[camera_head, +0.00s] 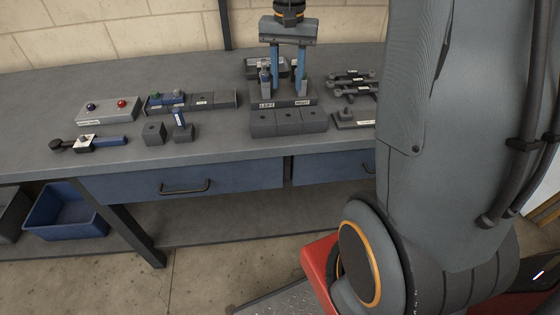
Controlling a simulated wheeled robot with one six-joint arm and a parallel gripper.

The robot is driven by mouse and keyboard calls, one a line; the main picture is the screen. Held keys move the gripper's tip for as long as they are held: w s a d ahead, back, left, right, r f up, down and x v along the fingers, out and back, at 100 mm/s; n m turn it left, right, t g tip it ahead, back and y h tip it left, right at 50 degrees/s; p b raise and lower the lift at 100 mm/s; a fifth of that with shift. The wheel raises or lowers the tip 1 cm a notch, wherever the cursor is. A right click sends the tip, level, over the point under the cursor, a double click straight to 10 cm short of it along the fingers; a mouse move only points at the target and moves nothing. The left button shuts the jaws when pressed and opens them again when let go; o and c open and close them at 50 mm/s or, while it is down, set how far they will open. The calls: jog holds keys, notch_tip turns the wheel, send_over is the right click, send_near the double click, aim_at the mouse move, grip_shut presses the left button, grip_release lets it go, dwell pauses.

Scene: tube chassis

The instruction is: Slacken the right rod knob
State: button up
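The fixture (284,102) with a left label and a right label stands near the back of the bench. My gripper (289,90) hangs over it, pointing down, with its two blue fingers spread apart and nothing seen between them. A small upright knob or rod (265,77) shows at the fixture's left side, close beside the left finger. The right rod knob is not clearly seen; the right finger covers much of the right side. I cannot tell whether a finger touches anything.
Dark blocks (288,122) stand in front of the fixture. A button box (108,109), a tool with a blue handle (100,141) and small blocks (154,133) lie to the left. Wrenches (352,83) lie at right. The bench (225,150) has clear room at its front.

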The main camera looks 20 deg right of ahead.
jog(key=s+a+f+n+b, duration=0.2)
jog(key=s+a+f+n, duration=0.1)
jog(key=s, duration=0.5)
jog(key=s+a+f+n+b, duration=0.2)
jog(key=s+a+f+n, duration=0.1)
jog(key=s+a+f, duration=0.3)
jog(key=shift+s+f, duration=0.75)
jog(key=shift+s, duration=0.5)
